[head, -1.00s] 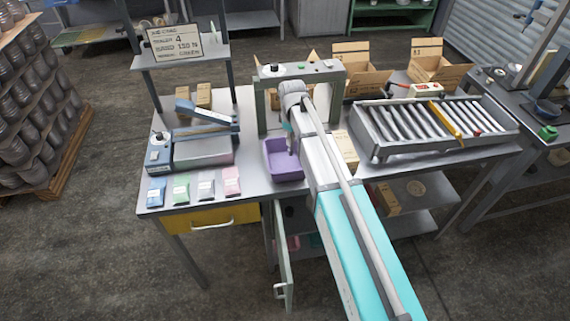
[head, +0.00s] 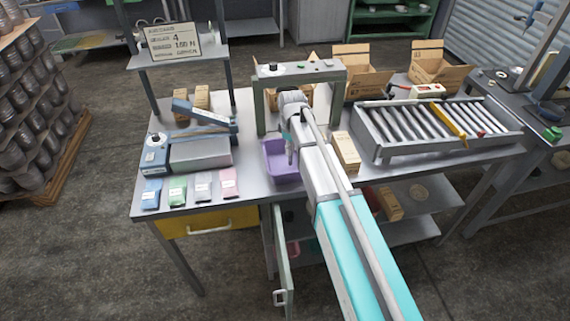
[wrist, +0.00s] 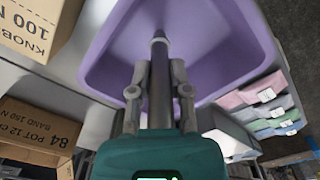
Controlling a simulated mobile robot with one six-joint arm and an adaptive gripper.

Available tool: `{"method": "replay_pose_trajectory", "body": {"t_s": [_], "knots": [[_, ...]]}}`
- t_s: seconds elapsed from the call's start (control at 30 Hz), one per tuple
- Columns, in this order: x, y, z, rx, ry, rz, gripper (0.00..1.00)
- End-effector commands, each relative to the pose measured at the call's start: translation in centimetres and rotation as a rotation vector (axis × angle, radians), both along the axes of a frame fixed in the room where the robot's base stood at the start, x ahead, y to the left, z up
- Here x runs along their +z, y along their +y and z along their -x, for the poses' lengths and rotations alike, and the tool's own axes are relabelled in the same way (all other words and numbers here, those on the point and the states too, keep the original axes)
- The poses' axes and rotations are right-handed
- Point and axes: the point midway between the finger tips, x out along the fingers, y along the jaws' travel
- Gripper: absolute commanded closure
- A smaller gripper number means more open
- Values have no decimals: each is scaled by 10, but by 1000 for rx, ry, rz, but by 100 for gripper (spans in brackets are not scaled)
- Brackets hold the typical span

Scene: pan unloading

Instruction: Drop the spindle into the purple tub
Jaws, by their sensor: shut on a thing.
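The purple tub (head: 284,178) stands on the bench below the end of my arm. In the wrist view the tub (wrist: 215,48) fills the upper middle, its inside facing me. My gripper (wrist: 159,92) is shut on the spindle (wrist: 160,72), a dark grey rod with a rounded lighter tip. The tip shows against the tub's inside, between and beyond my fingertips. In the head view my gripper (head: 290,150) is small and partly hidden by my arm, at the tub's opening. I cannot tell how far the spindle's tip is from the tub's floor.
A grey gate-like frame (head: 300,72) stands behind the tub. A heat sealer (head: 195,153) and several coloured packets (head: 178,190) lie to the left. A carton (head: 345,152) and a roller conveyor (head: 435,125) are to the right. A cabinet door (head: 283,265) hangs open below.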

Motion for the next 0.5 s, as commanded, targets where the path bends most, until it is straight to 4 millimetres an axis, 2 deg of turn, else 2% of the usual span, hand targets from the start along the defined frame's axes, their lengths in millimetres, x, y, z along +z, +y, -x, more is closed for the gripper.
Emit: {"method": "replay_pose_trajectory", "body": {"t_s": [0.03, 0.07, 0.23, 0.27, 0.5], "knots": [[0, 0, 0, 0, 0, 0, 100], [0, 0, 0, 0, 0, 0, 70], [0, 0, 0, 1, 0, 0, 39], [0, 0, 0, 1, 0, 0, 36], [0, 1, 0, 1, 0, 0, 36]]}}
